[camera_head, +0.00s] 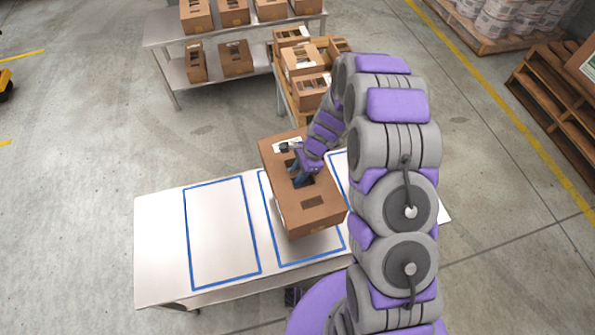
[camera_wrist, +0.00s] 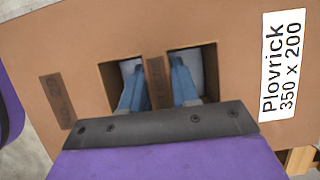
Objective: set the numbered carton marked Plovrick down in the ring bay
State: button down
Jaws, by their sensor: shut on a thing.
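My gripper (camera_head: 303,176) is shut on the brown carton (camera_head: 318,214). In the wrist view its two blue fingers (camera_wrist: 158,85) enter two openings in the carton's top, on either side of a strip of cardboard. A white label (camera_wrist: 283,65) on the carton reads Plovrick, 350 x 200. The carton is over the middle blue-outlined bay (camera_head: 309,261) of a white table (camera_head: 160,246) and hides much of it. I cannot tell whether it touches the table. The left bay (camera_head: 222,232) is empty. The right bay (camera_head: 338,162) is mostly hidden. No ring mark is visible on any bay.
Behind the table, a stand (camera_head: 283,95) holds several cartons, and a grey two-level shelf (camera_head: 160,35) holds more. Wooden pallets (camera_head: 551,102) stand at the right. The floor left of the table is clear.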

jog(key=shift+a+f+m, duration=0.2)
jog(key=shift+a+m, duration=0.15)
jog(key=shift+m, duration=0.05)
jog(key=shift+d+f+b, duration=0.25)
jog(key=shift+f+b, duration=0.35)
jog(key=shift+b, duration=0.05)
jog(key=shift+d+f+b, duration=0.25)
jog(key=shift+f+b, duration=0.35)
jog(key=shift+a+f, duration=0.1)
jog(key=shift+f, duration=0.1)
jog(key=shift+a, duration=0.1)
jog(key=shift+a, duration=0.15)
jog(key=shift+d+f, duration=0.2)
jog(key=shift+a+f, duration=0.25)
jog(key=shift+f, duration=0.4)
jog(key=shift+f+b, duration=0.2)
jog(key=shift+b, duration=0.15)
